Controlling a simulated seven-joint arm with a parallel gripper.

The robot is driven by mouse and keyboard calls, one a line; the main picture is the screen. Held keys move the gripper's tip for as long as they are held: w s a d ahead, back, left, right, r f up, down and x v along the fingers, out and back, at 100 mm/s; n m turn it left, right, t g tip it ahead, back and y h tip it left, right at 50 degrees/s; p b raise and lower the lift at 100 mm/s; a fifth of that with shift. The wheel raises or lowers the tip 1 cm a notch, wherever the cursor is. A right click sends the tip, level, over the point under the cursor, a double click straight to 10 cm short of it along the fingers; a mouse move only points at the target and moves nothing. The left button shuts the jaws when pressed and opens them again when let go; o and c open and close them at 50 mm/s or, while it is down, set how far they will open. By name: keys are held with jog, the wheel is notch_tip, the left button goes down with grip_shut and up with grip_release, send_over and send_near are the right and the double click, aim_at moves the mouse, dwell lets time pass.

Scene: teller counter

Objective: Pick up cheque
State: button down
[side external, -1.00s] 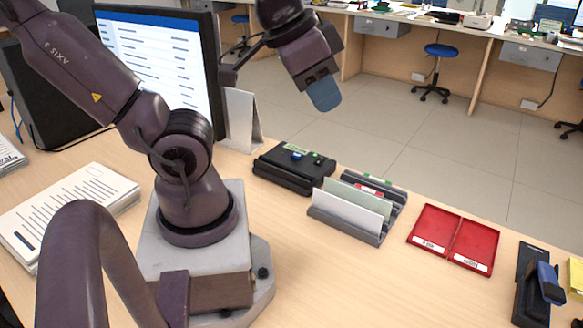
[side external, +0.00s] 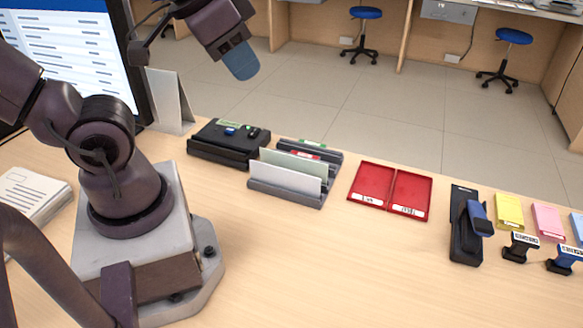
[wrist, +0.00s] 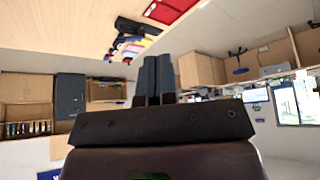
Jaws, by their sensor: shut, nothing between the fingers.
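Two upright slips, one white (side external: 286,179) and one pale green (side external: 296,163), stand in a grey slotted holder (side external: 283,196) near the middle of the counter. I cannot tell which of them is the cheque, and no writing on them can be read. My gripper (side external: 240,64), with blue fingers, hangs high above and behind the holder, well apart from it. In the wrist view its two fingers (wrist: 155,80) are together, with nothing between them. The slips cannot be made out in the wrist view.
A black device (side external: 229,142) sits left of the holder. A red two-part tray (side external: 391,190) lies to its right, then a black and blue stapler-like item (side external: 467,227), stamps (side external: 521,246) and coloured pads (side external: 510,210). A monitor (side external: 70,60) stands at left. The front counter is clear.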

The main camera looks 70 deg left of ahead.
jog(key=c, duration=1.3)
grip_release()
jog(key=shift+o, duration=0.2)
